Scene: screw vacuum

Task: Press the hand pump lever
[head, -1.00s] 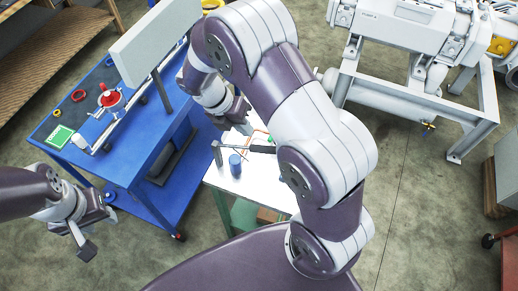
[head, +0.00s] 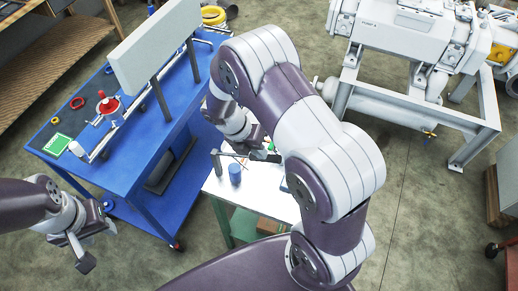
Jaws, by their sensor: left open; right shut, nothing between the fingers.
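The hand pump stands on a small white table (head: 217,190). I take the dark, near-horizontal bar (head: 241,155) beside a short grey post to be its lever. A blue cylinder (head: 235,174) stands just below the bar. My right gripper (head: 258,147) is shut and empty, just above the bar's right part; contact cannot be told. My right arm hides the table's right side and may hide part of the pump. My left gripper (head: 82,252) is open and empty over the floor at lower left, well away from the pump.
A blue workbench (head: 150,140) stands left of the white table, with a grey panel (head: 155,45) on posts, a red valve-like part (head: 108,104) and a green square (head: 56,145). A large grey machine (head: 410,45) on a frame stands at upper right.

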